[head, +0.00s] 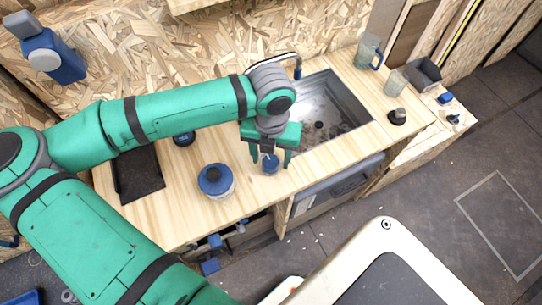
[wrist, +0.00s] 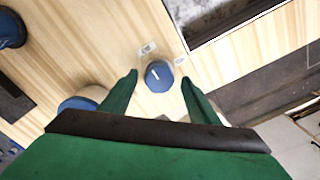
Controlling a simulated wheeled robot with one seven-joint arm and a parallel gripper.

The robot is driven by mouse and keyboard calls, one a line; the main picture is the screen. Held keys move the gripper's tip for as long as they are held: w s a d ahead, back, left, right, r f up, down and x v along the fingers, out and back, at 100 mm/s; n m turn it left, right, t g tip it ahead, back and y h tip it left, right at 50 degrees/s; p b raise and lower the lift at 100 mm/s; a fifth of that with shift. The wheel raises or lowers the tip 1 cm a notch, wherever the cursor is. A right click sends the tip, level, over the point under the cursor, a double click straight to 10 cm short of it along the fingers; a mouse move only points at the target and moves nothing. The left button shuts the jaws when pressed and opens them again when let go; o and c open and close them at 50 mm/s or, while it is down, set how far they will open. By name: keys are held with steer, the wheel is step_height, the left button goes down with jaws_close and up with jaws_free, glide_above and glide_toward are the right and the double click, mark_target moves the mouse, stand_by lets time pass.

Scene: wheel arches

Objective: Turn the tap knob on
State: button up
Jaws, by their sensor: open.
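The tap knob (head: 270,164) is a round blue knob with a white mark, set on the wooden counter near the sink's front left corner. It also shows in the wrist view (wrist: 158,75), with its white mark slanted. My gripper (head: 270,160) is above the knob with its fingers spread. In the wrist view the two green fingers (wrist: 158,78) stand on either side of the knob, with gaps to both. The sink (head: 320,105) is a metal basin to the right of the knob. The tap spout (head: 297,70) shows behind my wrist, partly hidden by it.
A jar with a blue lid (head: 215,180) stands left of the knob. A dark tray (head: 138,172) lies further left. A glass pitcher (head: 368,52) and a clear cup (head: 395,83) stand right of the sink. The counter's front edge is close to the knob.

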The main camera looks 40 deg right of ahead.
steer(key=shift+f, duration=0.25)
steer(key=c, duration=1)
steer(key=shift+w, duration=0.1)
steer(key=shift+c, duration=0.2)
